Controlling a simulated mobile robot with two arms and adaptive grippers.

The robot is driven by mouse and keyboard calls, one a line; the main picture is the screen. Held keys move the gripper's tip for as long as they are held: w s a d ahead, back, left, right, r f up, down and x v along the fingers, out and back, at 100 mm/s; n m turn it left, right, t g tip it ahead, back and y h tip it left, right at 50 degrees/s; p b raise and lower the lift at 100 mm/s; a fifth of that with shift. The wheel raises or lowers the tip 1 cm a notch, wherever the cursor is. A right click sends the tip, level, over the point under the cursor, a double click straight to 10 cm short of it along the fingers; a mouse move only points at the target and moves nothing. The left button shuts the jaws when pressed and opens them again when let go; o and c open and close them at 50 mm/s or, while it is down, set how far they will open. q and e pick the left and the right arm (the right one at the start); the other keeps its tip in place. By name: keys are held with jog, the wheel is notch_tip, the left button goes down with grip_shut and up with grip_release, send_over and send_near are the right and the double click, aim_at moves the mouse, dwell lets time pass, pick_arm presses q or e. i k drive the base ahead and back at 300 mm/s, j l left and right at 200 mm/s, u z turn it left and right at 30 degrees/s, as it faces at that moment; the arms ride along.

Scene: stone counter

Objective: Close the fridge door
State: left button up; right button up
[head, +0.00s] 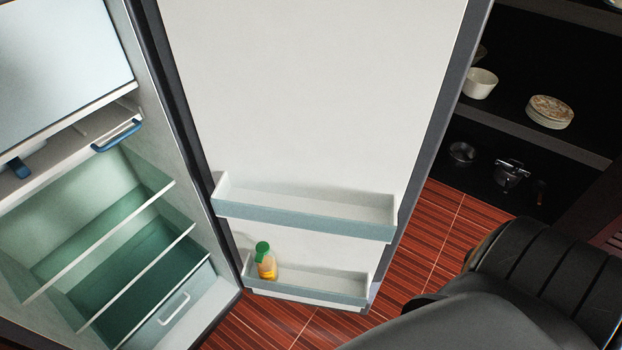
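The fridge (190,110) stands open on the left, its inside showing shelves and a drawer. Its door (310,95) is swung wide open, with the white inner face toward me. The door has an upper bin (305,215) that looks empty and a lower bin (325,288). A small bottle with a green cap and orange contents (266,262) stands in the lower bin. Neither of my grippers shows in the head view. A dark part of my own body fills the lower right and hides the floor there.
A dark shelf unit behind the door on the right holds a white bowl (480,84), a stack of plates (550,112) and metal pots (510,174). Red-brown slatted floor (430,235) shows clear between the door and the shelves.

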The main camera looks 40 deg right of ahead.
aim_at(315, 130)
jog(key=l+u, duration=0.2)
jog(key=l, duration=0.25)
jog(key=l+u, duration=0.15)
jog(key=l, duration=0.25)
jog(key=k+l+u, duration=0.2)
jog(key=l, duration=0.25)
jog(key=l+u, duration=0.15)
jog(key=l, duration=0.25)
jog(key=k+l+u, duration=0.2)
jog(key=l, duration=0.2)
jog(key=l+u, duration=0.2)
jog(key=l, duration=0.25)
jog(key=k+l+u, duration=0.15)
jog(key=l, duration=0.2)
jog(key=l+u, duration=0.45)
jog(key=l, duration=0.45)
jog(key=k+l+u, duration=0.1)
jog(key=l+u, duration=0.35)
jog(key=l, duration=0.45)
